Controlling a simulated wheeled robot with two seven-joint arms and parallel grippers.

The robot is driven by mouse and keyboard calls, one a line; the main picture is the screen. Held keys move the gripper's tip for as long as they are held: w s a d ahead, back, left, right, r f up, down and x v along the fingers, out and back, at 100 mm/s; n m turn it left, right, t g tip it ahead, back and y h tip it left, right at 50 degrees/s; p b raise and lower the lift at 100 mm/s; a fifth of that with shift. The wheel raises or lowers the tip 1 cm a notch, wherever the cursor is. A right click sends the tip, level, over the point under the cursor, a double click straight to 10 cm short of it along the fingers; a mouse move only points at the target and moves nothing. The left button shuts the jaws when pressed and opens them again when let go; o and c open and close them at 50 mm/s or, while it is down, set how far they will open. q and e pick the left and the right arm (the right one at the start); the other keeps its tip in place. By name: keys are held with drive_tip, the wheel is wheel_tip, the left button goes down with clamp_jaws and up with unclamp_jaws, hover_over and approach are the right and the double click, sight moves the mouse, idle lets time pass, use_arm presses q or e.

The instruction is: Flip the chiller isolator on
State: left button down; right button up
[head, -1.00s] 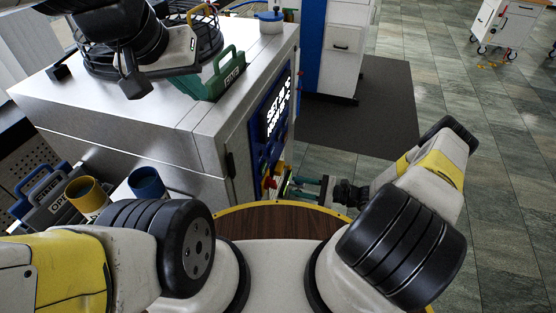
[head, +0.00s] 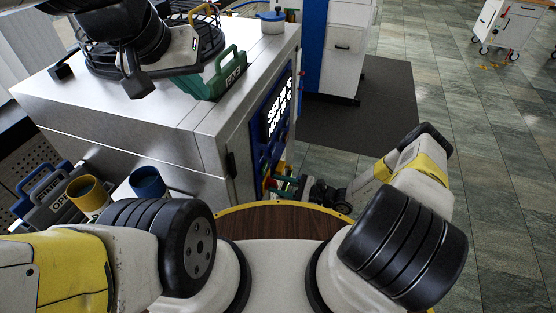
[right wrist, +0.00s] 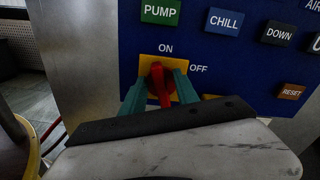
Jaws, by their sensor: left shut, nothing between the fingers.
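The chiller isolator is a red handle (right wrist: 161,84) on a yellow plate (right wrist: 150,68), marked ON above and OFF to the right. In the right wrist view the handle stands close to upright, toward ON. My right gripper (right wrist: 160,92) has its teal fingers on either side of the handle, with gaps, so it looks open around it; contact is unclear. In the head view my right gripper (head: 282,187) is at the lower part of the blue panel (head: 262,140). My left gripper (head: 136,84) is shut and empty above the steel machine top.
Buttons PUMP (right wrist: 161,11), CHILL (right wrist: 224,21), DOWN (right wrist: 278,33) and RESET (right wrist: 291,91) surround the isolator. A green handled box (head: 222,80) sits on the steel machine (head: 130,125). Yellow (head: 86,192) and blue (head: 147,182) cups stand at left.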

drive_tip(key=shift+c, duration=0.5)
clamp_jaws()
drive_tip(key=m, duration=0.4)
drive_tip(key=shift+w, duration=0.2)
drive_tip(key=shift+o, duration=0.5)
unclamp_jaws()
drive_tip(key=shift+d, duration=0.1)
